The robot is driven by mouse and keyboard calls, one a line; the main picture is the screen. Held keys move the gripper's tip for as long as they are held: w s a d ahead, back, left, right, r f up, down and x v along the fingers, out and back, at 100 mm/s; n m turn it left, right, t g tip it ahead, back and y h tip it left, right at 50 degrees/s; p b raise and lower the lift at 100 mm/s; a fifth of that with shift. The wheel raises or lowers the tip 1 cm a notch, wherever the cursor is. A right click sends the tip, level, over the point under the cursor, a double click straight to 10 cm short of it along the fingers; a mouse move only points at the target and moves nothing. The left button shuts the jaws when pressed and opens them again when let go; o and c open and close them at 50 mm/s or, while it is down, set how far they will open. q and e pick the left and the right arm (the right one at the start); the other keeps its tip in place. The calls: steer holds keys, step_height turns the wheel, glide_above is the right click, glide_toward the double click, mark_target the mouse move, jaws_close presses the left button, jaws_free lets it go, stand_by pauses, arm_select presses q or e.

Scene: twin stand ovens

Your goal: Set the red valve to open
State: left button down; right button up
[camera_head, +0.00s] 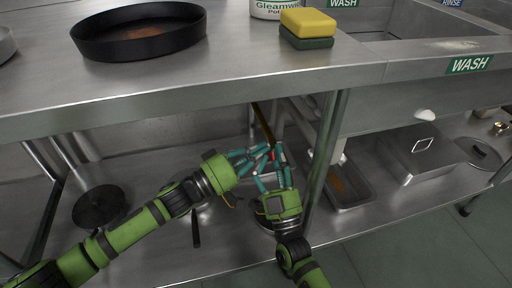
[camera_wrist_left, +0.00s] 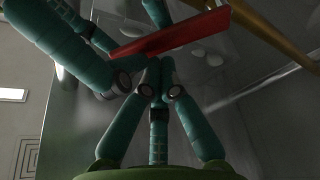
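The red valve handle (camera_head: 271,155) is a small red spot between my two grippers under the counter, mostly hidden by fingers. In the left wrist view it is a long red bar (camera_wrist_left: 172,38) slanting across the top, next to a brass-coloured pipe (camera_wrist_left: 268,28). The pipe also shows in the head view (camera_head: 263,124). My left gripper (camera_head: 262,156) reaches in from the left, its teal fingers close to the handle. My right gripper (camera_head: 274,176) comes up from below, its fingers crowded beside the left ones. The fingers overlap, so whether either grips the handle is unclear.
A counter edge (camera_head: 200,98) lies above both hands, with a metal leg (camera_head: 325,145) just right of them. A black pan (camera_head: 100,206) and metal trays (camera_head: 347,184) sit on the lower shelf. A frying pan (camera_head: 140,32) and sponge (camera_head: 308,22) are on top.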

arm_select(q)
steer(key=shift+s+f, duration=0.1)
arm_select(e)
steer(key=shift+w+d, duration=0.1)
steer(key=shift+d, duration=0.15)
steer(key=v, duration=0.8)
arm_select(q)
steer(key=shift+m, duration=0.3)
arm_select(e)
steer(key=s+d+r+n+y, duration=0.1)
steer(key=s+d+r, duration=0.1)
steer(key=s+r, duration=0.4)
steer(key=s+d+r+n+y, duration=0.2)
steer(key=s+r, duration=0.5)
steer(key=r, duration=0.8)
steer(key=shift+d+y, duration=0.3)
steer(key=shift+d, duration=0.05)
